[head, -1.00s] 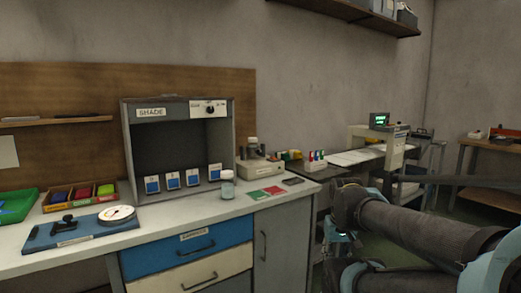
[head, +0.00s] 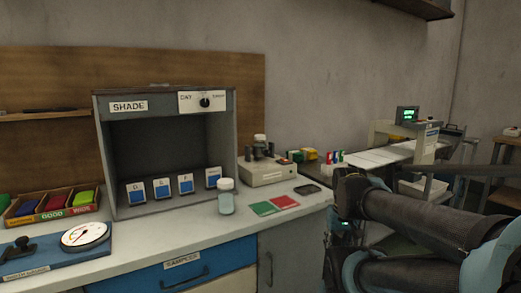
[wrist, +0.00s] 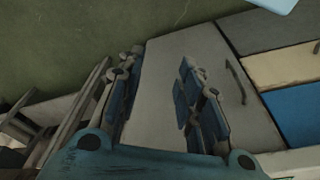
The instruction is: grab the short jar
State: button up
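A small jar (head: 226,198) with a pale lid and pale blue-grey body stands upright on the light counter, in front of the right side of the SHADE booth in the head view. The jar is not visible in the wrist view. In the head view my arm is at the right, apart from the jar.
The SHADE booth (head: 165,98) with several blue-and-white cards stands behind the jar. Green and red cards (head: 276,205) and a beige device (head: 266,171) are to the jar's right. A dial gauge (head: 86,236) lies at left. Drawer fronts (wrist: 290,110) show in the wrist view.

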jog(key=o, duration=0.9)
jog(key=shift+s+a+r, duration=0.15)
jog(key=shift+a+r, duration=0.2)
jog(key=shift+r, duration=0.05)
jog(key=w+a+r+n+t+y, duration=0.1)
jog(key=w+a+r+n+y, duration=0.1)
jog(key=w+a+r, duration=0.2)
jog(key=w+a+r+n+t+y, duration=0.2)
jog(key=w+a+r+y, duration=0.1)
jog(key=w+a, duration=0.3)
jog(key=w+a+r+n+t+y, duration=0.2)
jog(key=w+a+r, duration=0.3)
jog(key=w, duration=0.4)
jog(key=shift+w+y, duration=0.1)
jog(key=shift+y, duration=0.3)
jog(key=w+a+r+n+t+y, duration=0.1)
jog(key=w+a+r+t+y, duration=0.25)
jog(key=w+r, duration=0.6)
jog(key=t+h, duration=0.1)
jog(key=t, duration=0.3)
send_near(263, 138)
jog(key=x, duration=0.6)
jog(key=shift+w+d+r, duration=0.15)
jog(key=shift+w, duration=0.3)
jog(key=shift+a+x, duration=0.25)
jog(key=shift+x, duration=3.05)
